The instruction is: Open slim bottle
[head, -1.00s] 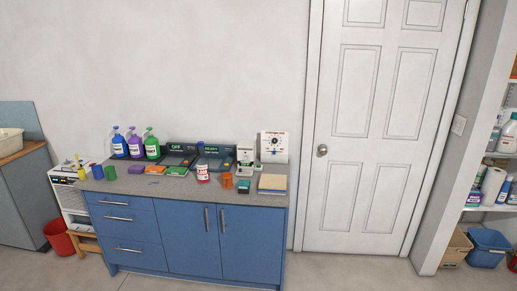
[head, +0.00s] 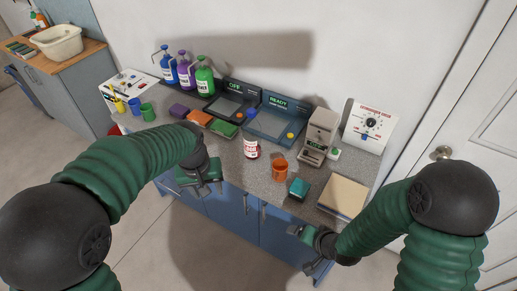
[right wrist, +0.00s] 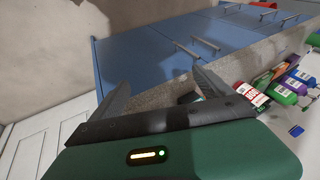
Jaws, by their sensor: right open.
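A white bottle with a red label (head: 251,148) stands upright near the middle of the counter; it also shows in the right wrist view (right wrist: 248,94). Blue (head: 166,68), purple (head: 185,68) and green (head: 205,77) pump bottles stand at the back left. I cannot tell which one is the slim bottle. My left gripper (head: 200,178) is over the counter's front edge, left of the red-label bottle; its jaws are unclear. My right gripper (head: 303,249) is open and empty in front of the counter; its spread fingers show in the right wrist view (right wrist: 155,88).
The grey counter (head: 225,152) also holds an orange mug (head: 280,169), a teal block (head: 299,188), a beige pad (head: 343,195), trays with screens (head: 275,120), a grey device (head: 318,136) and a white dial panel (head: 370,125). Blue cabinets (head: 230,208) are below. A white door (head: 490,120) is right.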

